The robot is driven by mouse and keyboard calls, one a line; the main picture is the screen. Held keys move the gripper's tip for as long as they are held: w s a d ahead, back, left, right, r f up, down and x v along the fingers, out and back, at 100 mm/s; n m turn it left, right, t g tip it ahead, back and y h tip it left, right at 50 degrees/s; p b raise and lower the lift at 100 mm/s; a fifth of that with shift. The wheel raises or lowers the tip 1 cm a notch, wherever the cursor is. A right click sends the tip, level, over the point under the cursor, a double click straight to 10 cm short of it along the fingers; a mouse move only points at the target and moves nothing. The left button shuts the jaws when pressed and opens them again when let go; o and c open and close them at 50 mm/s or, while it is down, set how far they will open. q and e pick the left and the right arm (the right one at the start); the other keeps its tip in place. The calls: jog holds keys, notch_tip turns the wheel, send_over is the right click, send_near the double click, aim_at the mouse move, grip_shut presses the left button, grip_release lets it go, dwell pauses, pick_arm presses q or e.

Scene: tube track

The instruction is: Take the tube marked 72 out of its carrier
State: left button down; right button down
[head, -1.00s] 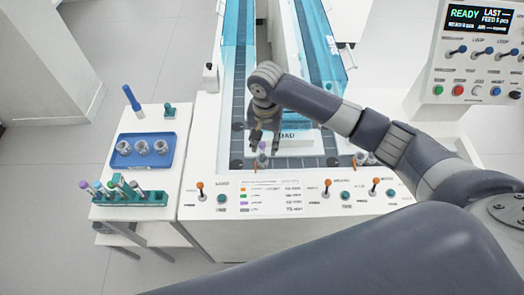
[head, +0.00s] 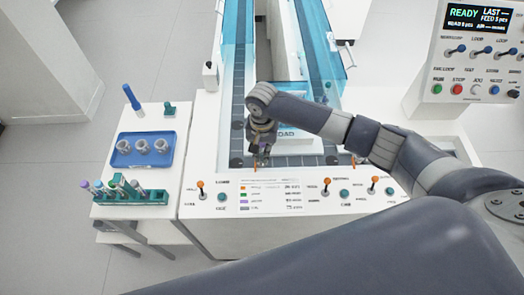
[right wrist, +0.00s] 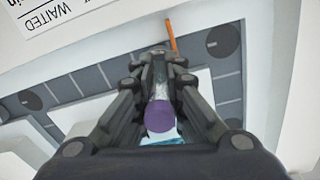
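My right gripper (head: 262,160) points down over the near stretch of the track. In the right wrist view its fingers (right wrist: 159,68) close in on both sides of a tube with a purple cap (right wrist: 161,115), and they look shut on it. The clear tube body runs down between the fingertips. The carrier under the tube is hidden by the gripper, and I cannot tell whether the tube still sits in it. No number can be read on the tube. My left gripper is not in view.
A side table at left holds a blue tray (head: 122,160) with grey carriers, a green rack (head: 155,198) with several tubes, and a blue upright tool (head: 132,98). Orange-tipped levers (head: 201,186) line the front panel. Blue clear guards (head: 322,50) flank the track. A control box (head: 476,50) stands right.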

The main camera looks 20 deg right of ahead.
notch_tip(320, 180, up, 10)
jog(key=shift+b, duration=0.3)
dwell(0.4)
